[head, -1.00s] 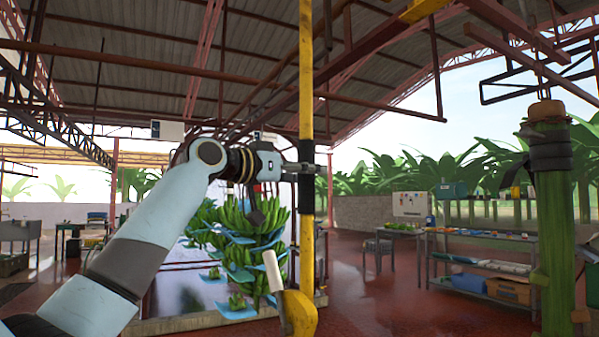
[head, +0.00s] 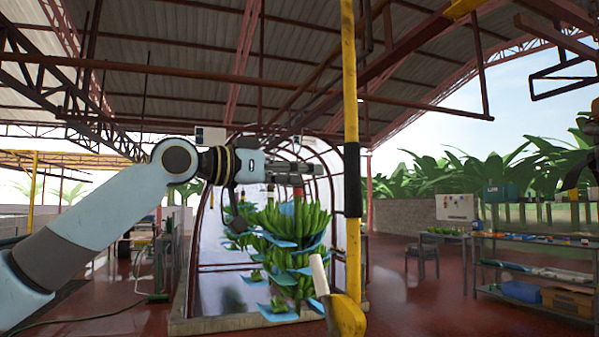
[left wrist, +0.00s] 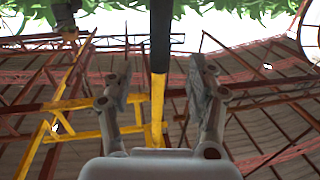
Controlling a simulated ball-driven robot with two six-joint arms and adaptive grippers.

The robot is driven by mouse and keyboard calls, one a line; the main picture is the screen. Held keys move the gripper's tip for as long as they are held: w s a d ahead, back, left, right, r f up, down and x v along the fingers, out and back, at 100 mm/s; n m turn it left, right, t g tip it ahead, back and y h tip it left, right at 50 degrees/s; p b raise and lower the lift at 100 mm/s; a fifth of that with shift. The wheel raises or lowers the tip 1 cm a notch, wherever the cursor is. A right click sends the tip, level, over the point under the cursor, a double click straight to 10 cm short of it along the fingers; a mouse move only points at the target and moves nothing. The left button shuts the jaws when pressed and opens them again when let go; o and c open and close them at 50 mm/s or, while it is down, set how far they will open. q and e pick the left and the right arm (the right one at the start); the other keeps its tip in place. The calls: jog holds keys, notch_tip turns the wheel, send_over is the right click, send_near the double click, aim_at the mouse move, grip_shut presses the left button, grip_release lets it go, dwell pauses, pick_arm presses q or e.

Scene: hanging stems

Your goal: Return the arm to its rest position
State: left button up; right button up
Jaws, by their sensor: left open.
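My left arm comes in from the left in the head view. Its gripper (head: 318,169) is level, pointing right, and looks empty. In the left wrist view its two fingers (left wrist: 158,82) stand apart, with a yellow and black pole (left wrist: 159,40) showing between them. In the head view this upright pole (head: 350,90) is just right of the fingertips, with a small gap in the picture. How far it is in depth I cannot tell. My right gripper is not in view.
A green banana bunch with blue sheets (head: 292,232) hangs below and behind the gripper. A yellow piece with a white handle (head: 343,312) is at the pole's lower end. A shelf table (head: 535,272) stands at right. Red floor (head: 420,310) is open between.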

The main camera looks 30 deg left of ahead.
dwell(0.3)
